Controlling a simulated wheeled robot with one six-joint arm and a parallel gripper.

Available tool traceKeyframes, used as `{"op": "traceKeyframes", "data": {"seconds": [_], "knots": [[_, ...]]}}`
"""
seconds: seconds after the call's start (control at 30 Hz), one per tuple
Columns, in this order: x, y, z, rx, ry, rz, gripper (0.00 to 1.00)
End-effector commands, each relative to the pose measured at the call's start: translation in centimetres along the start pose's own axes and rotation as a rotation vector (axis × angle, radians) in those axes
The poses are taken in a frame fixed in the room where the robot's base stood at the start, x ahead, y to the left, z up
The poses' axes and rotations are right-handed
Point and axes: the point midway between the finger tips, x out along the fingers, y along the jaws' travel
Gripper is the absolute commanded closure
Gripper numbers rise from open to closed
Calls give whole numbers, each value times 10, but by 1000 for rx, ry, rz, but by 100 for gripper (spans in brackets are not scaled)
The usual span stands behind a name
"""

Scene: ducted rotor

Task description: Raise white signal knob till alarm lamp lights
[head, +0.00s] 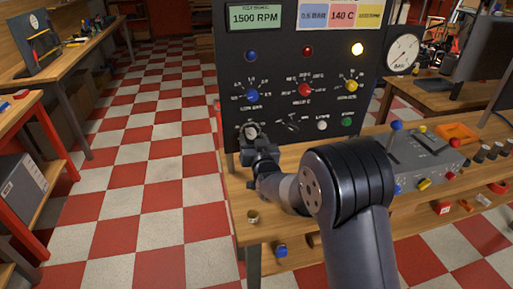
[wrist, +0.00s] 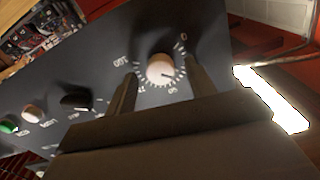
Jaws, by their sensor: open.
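The white signal knob (wrist: 161,68) sits on the dark panel with a scale around it that reads from 0 to 100. In the head view the white knob (head: 250,131) is at the panel's lower left, partly hidden by my gripper (head: 254,142). In the wrist view my gripper (wrist: 161,70) is open, with one finger on each side of the knob; I cannot tell whether they touch it. Of the lamps, the yellow one (head: 357,48) is lit, while the blue lamp (head: 251,56) and red lamp (head: 307,51) look dark. I cannot read which is the alarm lamp.
A black switch (wrist: 76,102), a white button (head: 322,125) and a green button (head: 346,121) lie right of the knob in the head view. Blue, red and yellow knobs (head: 351,86) sit above. A control box (head: 425,155) stands on the bench at right.

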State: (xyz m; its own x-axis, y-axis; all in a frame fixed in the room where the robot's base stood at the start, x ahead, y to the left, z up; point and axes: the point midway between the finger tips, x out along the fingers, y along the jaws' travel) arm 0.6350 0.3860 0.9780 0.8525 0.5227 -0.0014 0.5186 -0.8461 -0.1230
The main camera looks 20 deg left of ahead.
Motion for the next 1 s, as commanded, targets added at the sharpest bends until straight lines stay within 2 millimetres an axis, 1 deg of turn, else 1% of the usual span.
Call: {"op": "traceKeyframes", "data": {"seconds": [0.17, 0.4, 0.5, 0.6, 0.77, 1.0], "knots": [[-23, 0, 1, 0, 1, -1, 48], [-66, 0, 1, 0, 2, -1, 48], [-81, 0, 1, 0, 1, 0, 48], [-92, 0, 0, 1, 2, 0, 48], [-102, 0, 0, 0, 2, 0, 48], [-103, 0, 0, 0, 2, 0, 48]]}}
